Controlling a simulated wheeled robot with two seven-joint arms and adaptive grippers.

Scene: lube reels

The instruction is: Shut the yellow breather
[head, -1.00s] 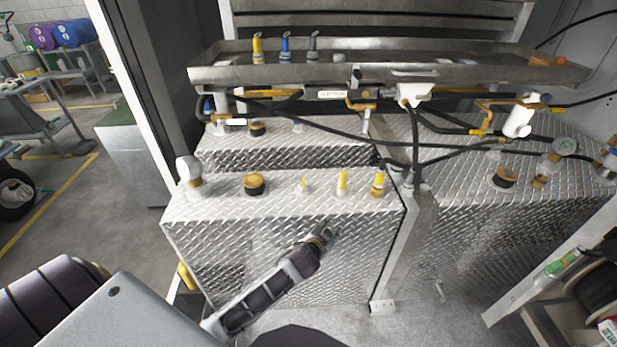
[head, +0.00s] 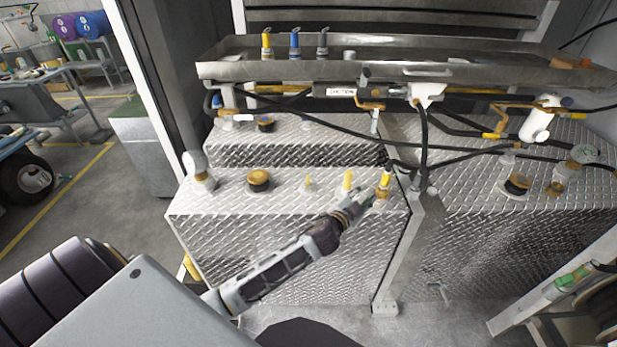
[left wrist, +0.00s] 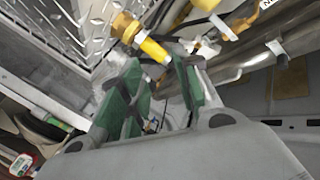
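Three yellow-topped fittings stand on the front diamond-plate tank: a small one (head: 308,183), a taller one (head: 347,181) and a brass-based one (head: 384,184) at the right end. The pictures carry no label telling which is the breather. My left gripper (head: 368,197) is just left of and in front of the brass-based fitting. In the left wrist view, the green fingers (left wrist: 160,75) are spread apart. A yellow handle on a brass body (left wrist: 150,47) lies just beyond and between the fingertips; I cannot tell whether they touch. My right gripper is not in view.
The tank top (head: 230,190) also carries a brown cap (head: 259,180) and a white-topped filter (head: 196,168). A metal tray (head: 390,73) with yellow, blue and grey spouts spans above. Black hoses (head: 422,135) hang close behind the brass-based fitting. A metal post (head: 410,250) stands right of the tank.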

